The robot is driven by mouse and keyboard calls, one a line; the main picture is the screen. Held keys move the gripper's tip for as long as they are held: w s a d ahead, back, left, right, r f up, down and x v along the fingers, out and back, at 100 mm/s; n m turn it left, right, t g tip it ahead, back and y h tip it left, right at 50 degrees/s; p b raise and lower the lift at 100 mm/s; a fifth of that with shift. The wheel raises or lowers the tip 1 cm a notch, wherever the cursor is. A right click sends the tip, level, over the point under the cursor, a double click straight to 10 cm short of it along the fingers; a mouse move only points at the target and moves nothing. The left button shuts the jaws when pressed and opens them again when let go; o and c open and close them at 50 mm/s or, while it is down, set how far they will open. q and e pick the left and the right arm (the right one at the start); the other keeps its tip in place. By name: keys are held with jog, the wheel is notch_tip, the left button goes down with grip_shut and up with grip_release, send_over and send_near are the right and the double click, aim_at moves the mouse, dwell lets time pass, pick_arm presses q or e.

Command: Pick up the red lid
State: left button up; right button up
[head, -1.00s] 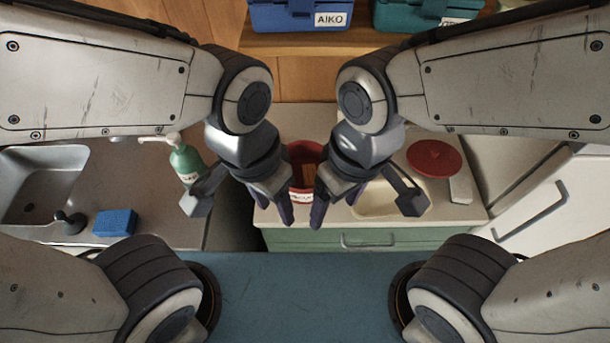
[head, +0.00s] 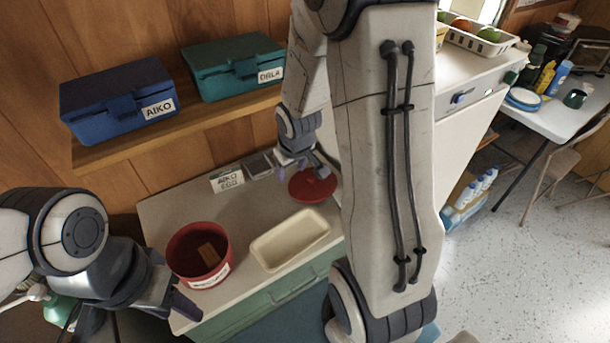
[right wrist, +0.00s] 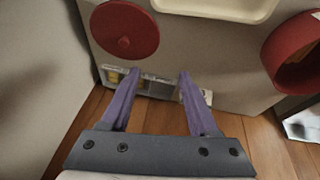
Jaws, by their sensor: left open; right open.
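The round red lid (head: 313,187) lies on the counter beside the cream tray, partly covered by my right arm in the head view. In the right wrist view the lid (right wrist: 122,30) shows whole with a small knob in its middle, beyond the fingertips and up to the left. My right gripper (head: 302,170) is open and empty, near the lid's far side; its spread purple fingers also show in the right wrist view (right wrist: 160,76). I see no contact with the lid. My left gripper (head: 138,316) is open and empty at the lower left, left of the red bin.
A red bin (head: 184,240) holding a brown block and a cream tray (head: 260,255) stand on the counter. A lettered card (head: 228,181) is at the back. Blue (head: 118,98) and teal (head: 234,68) boxes sit on the shelf above. A white cabinet stands close on the right.

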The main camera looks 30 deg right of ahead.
jog(key=m, duration=0.1)
send_near(311, 179)
jog(key=r, duration=0.2)
jog(key=shift+h, duration=0.3)
jog(key=f+b, duration=0.2)
jog(key=f, duration=0.2)
jog(key=shift+w+f+b, duration=0.3)
jog(key=shift+b, duration=0.1)
jog(key=shift+w+d+f, duration=0.1)
jog(key=shift+w+f, duration=0.2)
jog(key=shift+f, duration=0.35)
jog(key=shift+x, duration=2.25)
jog(key=shift+w, duration=0.1)
grip_shut()
